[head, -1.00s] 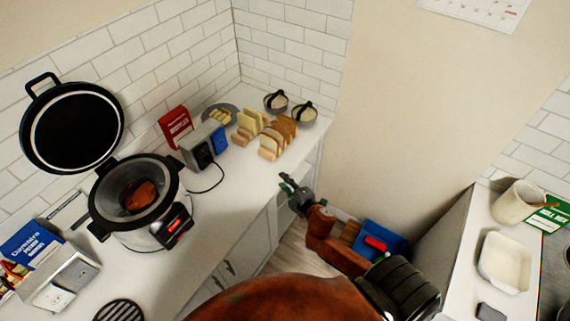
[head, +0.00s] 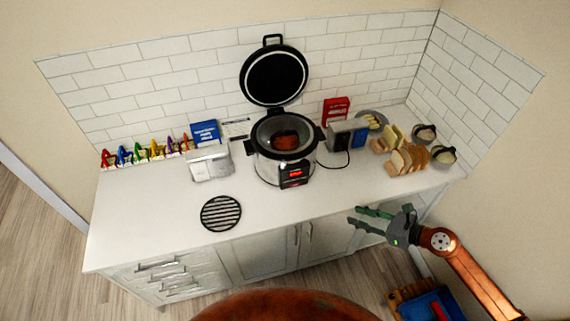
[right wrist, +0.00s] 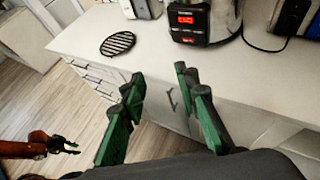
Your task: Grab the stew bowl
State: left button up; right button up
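I cannot tell for certain which vessel is the stew bowl. An open cooker (head: 285,160) with a raised black lid stands at the back middle of the counter, with something brown-orange (head: 286,140) inside. Two small dark-handled bowls, one (head: 425,133) behind the other (head: 444,155), stand at the counter's right end. My right gripper (head: 353,215) is open and empty at the counter's front edge, below and right of the cooker. In the right wrist view its green fingers (right wrist: 160,92) are apart. My left gripper (right wrist: 70,147) shows there low at the left, open and empty.
Sliced bread (head: 408,158) in racks stands left of the small bowls. A toaster (head: 347,135) is right of the cooker. A black round trivet (head: 221,213) lies front left, with clear counter around it. A blue-and-red box (head: 432,305) is on the floor at right.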

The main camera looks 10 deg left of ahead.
aim_at(283, 140)
jog(key=k, duration=0.35)
jog(key=z, duration=1.2)
jog(key=i, duration=1.8)
jog(key=u, duration=2.7)
jog(key=i, duration=0.55)
